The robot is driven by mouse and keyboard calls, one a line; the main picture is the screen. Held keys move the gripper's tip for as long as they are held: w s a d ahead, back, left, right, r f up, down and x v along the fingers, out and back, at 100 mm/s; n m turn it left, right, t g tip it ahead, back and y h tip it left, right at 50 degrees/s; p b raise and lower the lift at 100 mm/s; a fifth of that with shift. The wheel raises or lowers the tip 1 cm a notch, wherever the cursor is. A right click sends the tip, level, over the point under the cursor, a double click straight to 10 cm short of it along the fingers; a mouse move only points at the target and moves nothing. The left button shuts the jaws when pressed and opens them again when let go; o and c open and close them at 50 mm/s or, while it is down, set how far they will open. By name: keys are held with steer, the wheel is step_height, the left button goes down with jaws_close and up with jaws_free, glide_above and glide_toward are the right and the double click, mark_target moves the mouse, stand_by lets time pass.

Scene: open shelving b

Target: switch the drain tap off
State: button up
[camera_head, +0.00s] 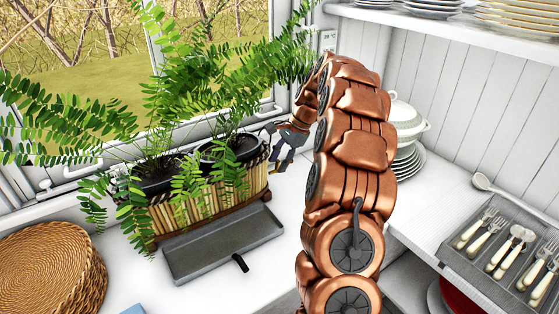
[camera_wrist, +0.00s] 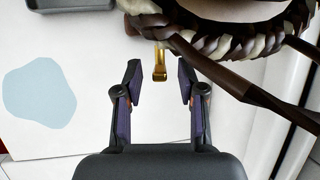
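In the wrist view a small brass tap lever (camera_wrist: 160,66) sticks out below the woven rim of a planter (camera_wrist: 225,42). My gripper (camera_wrist: 159,80) is open, with one finger on each side of the lever's end and a gap to both. In the head view my gripper (camera_head: 288,143) is at the right end of the bamboo-sided planter (camera_head: 200,207), which holds two dark pots of ferns. The tap is not discernible in the head view. A grey drip tray (camera_head: 215,247) with a black handle lies in front of the planter.
A wicker basket (camera_head: 45,270) stands at the left. A white tureen (camera_head: 408,118) on stacked plates and a cutlery tray (camera_head: 500,245) are at the right. In the wrist view a brown strap-like strip (camera_wrist: 260,95) runs close to the right finger. A light blue patch (camera_wrist: 40,92) lies left.

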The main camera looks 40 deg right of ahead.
jaws_close()
steer(key=shift+w+r+p, duration=0.1)
steer(key=shift+r+p, duration=0.05)
steer(key=shift+p, duration=0.45)
steer(key=g+p, duration=0.2)
steer(key=shift+w+p, duration=0.35)
steer(key=shift+m, duration=0.3)
jaws_free()
